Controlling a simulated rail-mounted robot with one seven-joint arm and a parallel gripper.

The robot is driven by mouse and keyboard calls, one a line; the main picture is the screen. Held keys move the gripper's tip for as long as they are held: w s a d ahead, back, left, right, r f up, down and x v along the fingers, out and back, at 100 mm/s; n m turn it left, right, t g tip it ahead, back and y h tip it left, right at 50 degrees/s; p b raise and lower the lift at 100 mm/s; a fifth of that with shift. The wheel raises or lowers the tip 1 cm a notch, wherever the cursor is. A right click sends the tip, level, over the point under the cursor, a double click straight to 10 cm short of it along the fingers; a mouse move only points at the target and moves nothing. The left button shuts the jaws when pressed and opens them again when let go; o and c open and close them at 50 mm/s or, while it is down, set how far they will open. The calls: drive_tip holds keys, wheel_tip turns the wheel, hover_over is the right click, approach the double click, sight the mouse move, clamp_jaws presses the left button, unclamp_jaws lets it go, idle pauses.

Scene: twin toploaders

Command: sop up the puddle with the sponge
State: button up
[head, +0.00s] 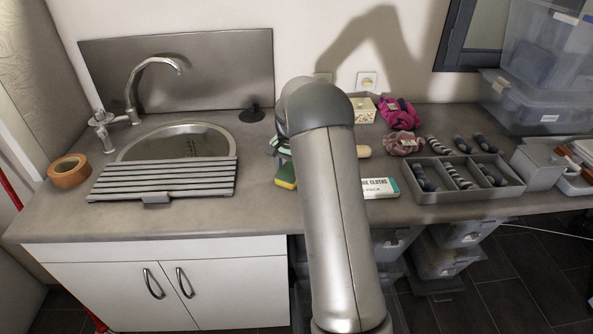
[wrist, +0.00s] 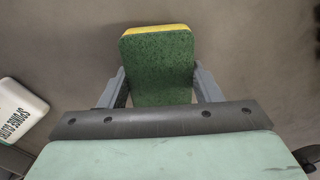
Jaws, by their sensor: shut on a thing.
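The sponge (wrist: 158,52) is green with a yellow layer along its far edge in the wrist view. My gripper (wrist: 159,78) is shut on it, one grey finger at each side. In the head view the sponge (head: 286,172) shows at the left side of my arm, over or on the counter right of the sink; I cannot tell whether it touches the counter. My arm hides most of the gripper there. I cannot make out a puddle in either view; my arm covers part of the counter.
A sink (head: 190,142) with a slatted rack (head: 165,182) and a tape roll (head: 69,171) are at the left. Front counter beside the rack is clear.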

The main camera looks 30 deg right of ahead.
sight(291, 181)
drive_tip(key=shift+w+a, duration=0.1)
drive_tip(key=shift+s+a+b, duration=0.3)
drive_tip(key=shift+s+b, duration=0.05)
drive_tip(key=shift+s, duration=0.45)
drive_tip(key=shift+s+a+b, duration=0.35)
drive_tip(key=shift+s, duration=0.4)
drive_tip(key=shift+s+a+b, duration=0.3)
drive_tip(key=shift+s+b, duration=0.05)
drive_tip(key=shift+s, duration=0.45)
drive_tip(key=shift+d, duration=0.1)
drive_tip(key=shift+w+d+p, duration=0.2)
drive_tip(key=shift+d, duration=1.05)
drive_tip(key=shift+w+d+p, duration=0.2)
drive_tip(key=shift+d, duration=1)
drive_tip(key=shift+w+a, duration=0.1)
drive_tip(key=shift+a, duration=0.05)
drive_tip(key=shift+w+a+p, duration=0.3)
drive_tip(key=shift+w+a, duration=0.45)
drive_tip(key=shift+w, duration=0.2)
drive_tip(key=shift+w+a+p, duration=0.3)
drive_tip(key=shift+w+a, duration=0.45)
drive_tip(key=shift+w, duration=0.15)
